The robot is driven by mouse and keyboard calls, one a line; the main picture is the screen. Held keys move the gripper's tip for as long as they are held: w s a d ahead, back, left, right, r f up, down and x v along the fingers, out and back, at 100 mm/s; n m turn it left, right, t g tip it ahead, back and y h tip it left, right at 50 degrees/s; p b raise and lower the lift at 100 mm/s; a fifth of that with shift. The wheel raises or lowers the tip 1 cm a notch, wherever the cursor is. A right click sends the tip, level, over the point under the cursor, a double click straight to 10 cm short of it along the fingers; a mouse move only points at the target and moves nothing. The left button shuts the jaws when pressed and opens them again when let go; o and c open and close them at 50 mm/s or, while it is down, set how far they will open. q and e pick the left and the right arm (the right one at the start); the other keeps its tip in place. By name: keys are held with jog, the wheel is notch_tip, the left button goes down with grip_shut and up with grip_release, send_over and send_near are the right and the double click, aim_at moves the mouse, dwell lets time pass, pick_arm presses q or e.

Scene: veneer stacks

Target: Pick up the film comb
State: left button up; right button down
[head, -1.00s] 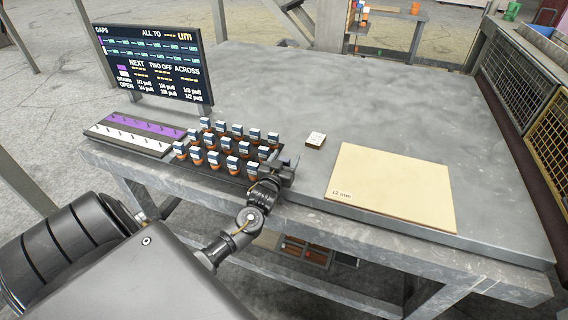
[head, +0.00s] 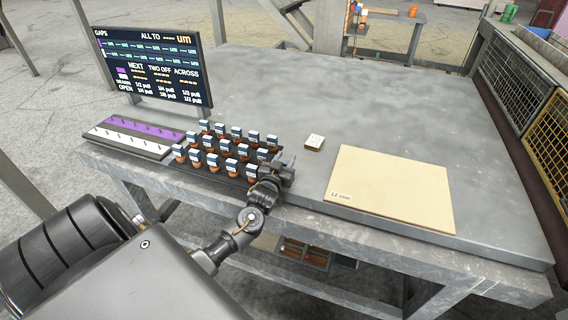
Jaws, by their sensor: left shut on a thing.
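My left gripper (head: 279,173) is at the right end of the rack of small labelled bottles, over the front part of the table. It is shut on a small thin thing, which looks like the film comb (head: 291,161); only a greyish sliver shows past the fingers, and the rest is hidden. I cannot tell whether it touches the table. My right gripper is not in view.
Several orange-brown bottles with white and blue labels (head: 231,166) stand close on the left. Beyond them are a purple and white pegged board (head: 128,142) and a dark screen (head: 150,65). A small pale block (head: 314,142) and a "12 mm" panel (head: 390,190) lie right.

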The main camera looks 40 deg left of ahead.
pick_arm(q)
jog(key=shift+r, duration=0.55)
jog(key=s+d+r+b, duration=0.2)
jog(key=s+d+r, duration=0.4)
jog(key=s+r, duration=0.6)
jog(key=shift+s+b, duration=0.35)
jog(key=shift+d, duration=0.1)
jog(key=d+f+m+t+h, duration=0.1)
jog(key=d+m+h, duration=0.2)
jog(key=d, duration=1.4)
jog(key=h, duration=0.2)
jog(key=shift+s+d+m+h, duration=0.25)
jog(key=shift+d+m+h, duration=0.1)
jog(key=shift+m+h, duration=0.05)
